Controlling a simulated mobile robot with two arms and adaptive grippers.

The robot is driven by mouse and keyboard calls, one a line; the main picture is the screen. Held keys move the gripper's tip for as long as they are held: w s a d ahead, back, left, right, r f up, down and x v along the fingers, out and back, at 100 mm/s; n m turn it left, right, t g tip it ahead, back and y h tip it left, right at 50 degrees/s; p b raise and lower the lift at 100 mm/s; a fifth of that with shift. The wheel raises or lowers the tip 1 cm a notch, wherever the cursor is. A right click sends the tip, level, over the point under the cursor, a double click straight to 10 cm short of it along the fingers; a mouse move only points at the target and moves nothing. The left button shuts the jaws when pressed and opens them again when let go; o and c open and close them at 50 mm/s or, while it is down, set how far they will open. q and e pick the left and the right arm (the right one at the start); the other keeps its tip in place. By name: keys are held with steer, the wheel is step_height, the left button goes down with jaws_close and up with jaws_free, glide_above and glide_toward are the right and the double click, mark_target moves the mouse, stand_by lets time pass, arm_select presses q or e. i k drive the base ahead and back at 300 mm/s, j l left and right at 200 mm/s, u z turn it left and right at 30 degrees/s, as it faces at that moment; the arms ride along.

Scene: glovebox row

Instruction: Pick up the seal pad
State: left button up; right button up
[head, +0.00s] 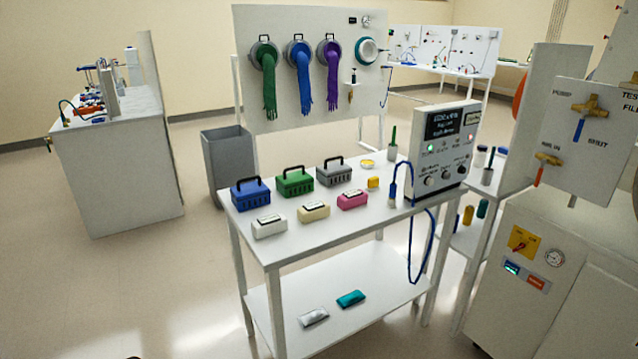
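No object in view carries a readable seal pad label, so I cannot tell which one it is. Small candidates are a yellow block (373,183) and a round yellow-and-white dish (367,163) near the back right of the white table. A silver-grey flat packet (313,317) and a teal flat packet (350,298) lie on the table's lower shelf. Neither of my grippers is in view.
The white table (285,254) holds blue (251,193), green (295,181) and grey (337,172) handled boxes. White (269,226), cream (313,211) and pink (352,200) boxes stand in front. A control unit (437,150) with a blue hose is at right. Floor at left is clear.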

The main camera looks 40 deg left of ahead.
mark_target(373, 182)
steer(key=u, duration=1.1)
